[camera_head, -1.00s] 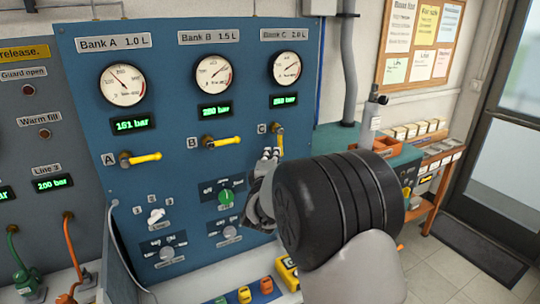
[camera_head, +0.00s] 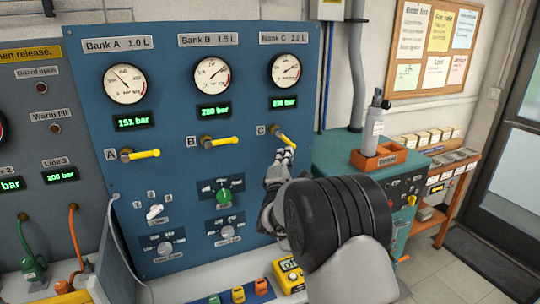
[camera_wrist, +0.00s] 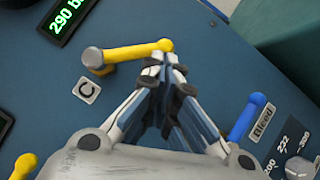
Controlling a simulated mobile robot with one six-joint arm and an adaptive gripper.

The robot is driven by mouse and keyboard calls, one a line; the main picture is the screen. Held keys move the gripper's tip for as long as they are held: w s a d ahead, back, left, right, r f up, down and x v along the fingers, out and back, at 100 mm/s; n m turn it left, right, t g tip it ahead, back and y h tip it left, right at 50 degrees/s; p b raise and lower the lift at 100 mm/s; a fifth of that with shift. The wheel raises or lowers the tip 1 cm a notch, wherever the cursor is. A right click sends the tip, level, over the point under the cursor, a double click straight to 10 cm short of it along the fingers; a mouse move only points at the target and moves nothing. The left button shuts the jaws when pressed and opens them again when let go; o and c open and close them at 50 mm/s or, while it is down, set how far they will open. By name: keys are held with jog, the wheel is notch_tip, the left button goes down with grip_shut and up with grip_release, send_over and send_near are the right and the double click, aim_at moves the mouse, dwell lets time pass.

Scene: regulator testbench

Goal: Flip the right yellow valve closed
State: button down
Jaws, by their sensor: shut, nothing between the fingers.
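The right yellow valve, marked C (camera_head: 284,138), is on the blue panel below the Bank C gauge. Its handle slants down to the right in the head view. In the wrist view the yellow handle (camera_wrist: 135,53) runs from its grey hub to a rounded tip at the fingertips. My gripper (camera_head: 288,152) is shut and empty, just below the handle's free end. In the wrist view its fingertips (camera_wrist: 165,60) are together against or very close to the handle tip; I cannot tell if they touch. Valves A (camera_head: 140,154) and B (camera_head: 219,141) have nearly horizontal handles.
A blue handle (camera_wrist: 247,117) by a "Bleed" label is right of my fingers in the wrist view. A green knob (camera_head: 224,195) sits on the panel left of my gripper. A teal cabinet (camera_head: 340,150) with an orange tray (camera_head: 376,160) stands right of the panel.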

jog(key=shift+w+d+r, duration=0.3)
jog(key=shift+d+r, duration=0.2)
jog(key=shift+d, duration=0.35)
jog(key=shift+w+d+r, duration=0.25)
jog(key=shift+d+r, duration=0.25)
jog(key=shift+d, duration=0.3)
jog(key=shift+r, duration=0.1)
dwell(0.7)
